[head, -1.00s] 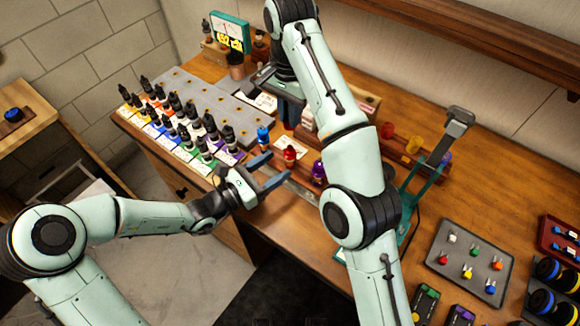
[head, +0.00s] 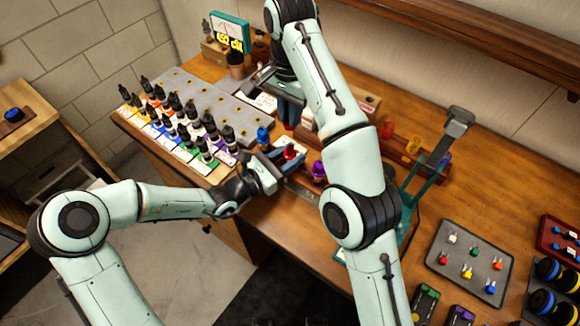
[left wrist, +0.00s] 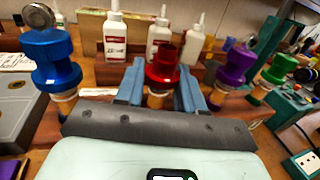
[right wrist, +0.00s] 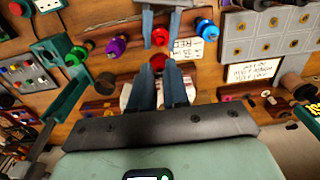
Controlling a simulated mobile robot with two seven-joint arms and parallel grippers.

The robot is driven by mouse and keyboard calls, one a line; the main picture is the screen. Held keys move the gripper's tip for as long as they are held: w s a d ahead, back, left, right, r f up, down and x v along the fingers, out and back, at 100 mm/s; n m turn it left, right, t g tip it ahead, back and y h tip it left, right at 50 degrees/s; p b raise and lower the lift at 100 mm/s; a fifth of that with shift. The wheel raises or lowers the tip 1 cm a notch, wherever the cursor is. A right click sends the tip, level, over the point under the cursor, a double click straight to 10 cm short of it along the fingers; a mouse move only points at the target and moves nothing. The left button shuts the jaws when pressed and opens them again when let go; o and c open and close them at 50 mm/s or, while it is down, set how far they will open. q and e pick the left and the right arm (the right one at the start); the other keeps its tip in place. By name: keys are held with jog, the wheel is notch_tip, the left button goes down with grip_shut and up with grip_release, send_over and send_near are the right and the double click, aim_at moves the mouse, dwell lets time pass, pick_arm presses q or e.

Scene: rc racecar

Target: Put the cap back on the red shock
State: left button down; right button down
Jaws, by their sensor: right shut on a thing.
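The red shock (head: 289,152) stands upright on the bench, and in the left wrist view the red shock (left wrist: 161,68) is between the fingers of my left gripper (left wrist: 163,84). These fingers are open, one on each side, with small gaps visible. My right gripper (right wrist: 158,72) is shut on a small red part (right wrist: 158,61), which looks like the red cap. It is held near the red shock (right wrist: 160,36), apart from it in the right wrist view.
A blue shock (left wrist: 52,62) and a purple shock (left wrist: 232,68) flank the red one, with a green shock (left wrist: 279,66) beyond. White bottles (left wrist: 158,38) stand behind. Rows of dark dropper bottles (head: 180,118) are to the left. A teal stand (head: 420,180) is to the right.

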send_over(290, 147)
jog(key=shift+f, duration=2.5)
jog(key=shift+f, duration=0.9)
jog(key=shift+f, duration=0.6)
